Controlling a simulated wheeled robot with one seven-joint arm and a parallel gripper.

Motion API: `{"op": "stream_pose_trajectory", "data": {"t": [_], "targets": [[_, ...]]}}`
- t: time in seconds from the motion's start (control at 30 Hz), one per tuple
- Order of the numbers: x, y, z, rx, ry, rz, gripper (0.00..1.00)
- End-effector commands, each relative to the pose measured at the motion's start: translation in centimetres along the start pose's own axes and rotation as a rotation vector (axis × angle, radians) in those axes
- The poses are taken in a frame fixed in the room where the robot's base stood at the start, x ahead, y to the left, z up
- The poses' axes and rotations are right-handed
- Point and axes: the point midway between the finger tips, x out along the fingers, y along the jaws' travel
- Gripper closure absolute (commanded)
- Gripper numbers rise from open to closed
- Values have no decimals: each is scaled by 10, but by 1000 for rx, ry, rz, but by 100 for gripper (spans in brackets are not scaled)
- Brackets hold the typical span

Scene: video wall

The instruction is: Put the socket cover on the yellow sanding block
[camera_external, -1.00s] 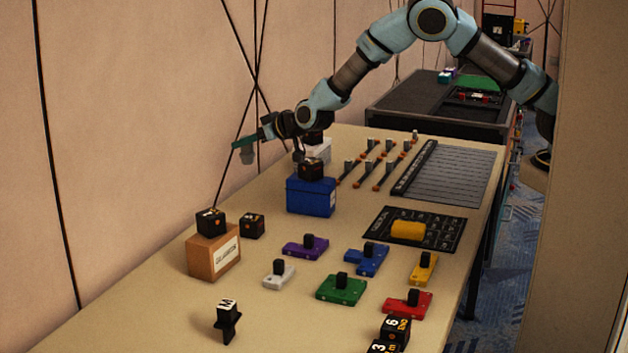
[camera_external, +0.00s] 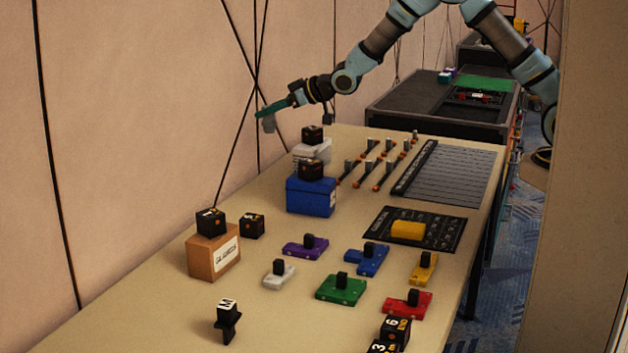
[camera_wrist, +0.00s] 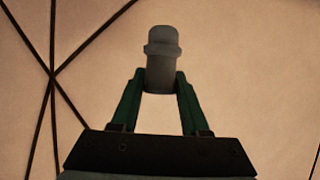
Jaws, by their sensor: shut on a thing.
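My gripper (camera_external: 276,108) is shut on a small grey cylindrical piece with a collar (camera_external: 268,124), which looks like the socket cover. In the wrist view the socket cover (camera_wrist: 162,62) stands between the two green fingertips (camera_wrist: 161,80), its narrower end beyond them. It is held in the air near the wall, above the far left part of the table. The yellow sanding block (camera_external: 408,229) lies on a black printed mat (camera_external: 448,236) at the right of the table. The gripper is well to the left of it and higher.
A blue box (camera_external: 311,199) and a white box (camera_external: 300,153) carry black cubes below my arm. A cardboard box (camera_external: 213,262) with a black cube stands at left. Several coloured knobbed pieces, including a green one (camera_external: 341,291), lie in front. A grey slatted panel (camera_external: 450,175) lies behind the mat.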

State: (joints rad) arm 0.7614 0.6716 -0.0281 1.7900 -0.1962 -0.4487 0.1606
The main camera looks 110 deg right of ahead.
Motion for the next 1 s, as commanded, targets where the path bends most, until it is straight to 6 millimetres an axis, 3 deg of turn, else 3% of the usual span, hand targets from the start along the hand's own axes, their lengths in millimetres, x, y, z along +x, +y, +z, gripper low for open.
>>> {"op": "stream_pose_trajectory", "data": {"t": [0.27, 0.47, 0.57, 0.8, 1.0], "targets": [[-28, 5, 16, -92, -2, -191, 100], [-66, -8, 45, -195, -7, -411, 100], [-101, -23, 70, -268, -10, -570, 100], [-205, -60, 129, -434, -7, -918, 100], [-278, -78, 161, -529, -5, -1107, 100]]}}
